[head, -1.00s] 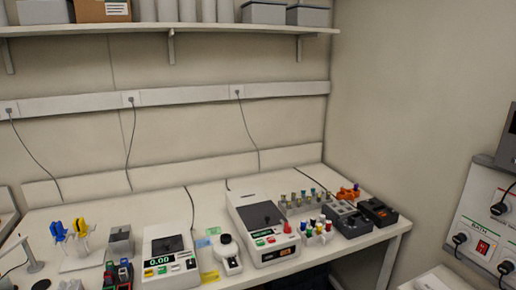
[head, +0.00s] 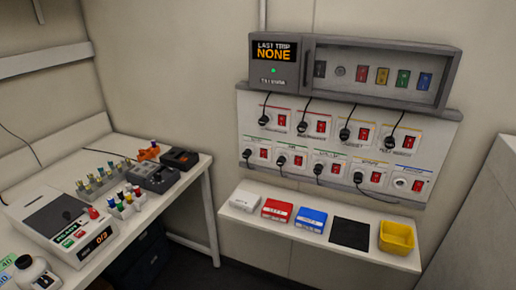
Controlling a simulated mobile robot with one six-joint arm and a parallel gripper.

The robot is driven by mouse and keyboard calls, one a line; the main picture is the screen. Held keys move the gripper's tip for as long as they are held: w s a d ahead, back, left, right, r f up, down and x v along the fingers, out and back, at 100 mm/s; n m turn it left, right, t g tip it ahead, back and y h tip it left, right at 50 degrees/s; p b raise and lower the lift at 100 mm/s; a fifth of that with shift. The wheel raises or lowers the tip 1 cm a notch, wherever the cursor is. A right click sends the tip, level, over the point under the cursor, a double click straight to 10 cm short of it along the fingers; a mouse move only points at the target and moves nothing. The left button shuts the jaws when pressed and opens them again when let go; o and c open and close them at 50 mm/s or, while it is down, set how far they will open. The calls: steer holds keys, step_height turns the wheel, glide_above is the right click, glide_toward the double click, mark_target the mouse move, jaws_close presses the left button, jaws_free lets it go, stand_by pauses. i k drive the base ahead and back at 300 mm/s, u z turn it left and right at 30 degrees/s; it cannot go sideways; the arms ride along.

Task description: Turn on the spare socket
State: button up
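A white socket panel (head: 447,160) hangs on the wall at the right in the head view, with two rows of sockets, each with a red switch. The lower row's rightmost socket (head: 401,184) has no plug in it, and its red switch (head: 418,186) sits just to its right. Its label is too small to read, and I cannot tell whether the switch is on or off. The other sockets hold black plugs with cords. My gripper is not in view.
A grey box (head: 352,70) above the panel has a display reading "LAST TRIP NONE" and coloured switches. A shelf (head: 290,238) below holds white, red and blue boxes, a black mat (head: 350,233) and a yellow bin (head: 397,237). A bench (head: 204,160) with instruments stands left.

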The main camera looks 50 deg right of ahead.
mark_target(376, 177)
steer(key=u, duration=0.95)
steer(key=k, duration=0.1)
steer(key=z, duration=2.75)
steer(key=k, duration=0.55)
steer(key=z, duration=0.45)
steer(key=i, duration=0.5)
steer(key=u, duration=0.05)
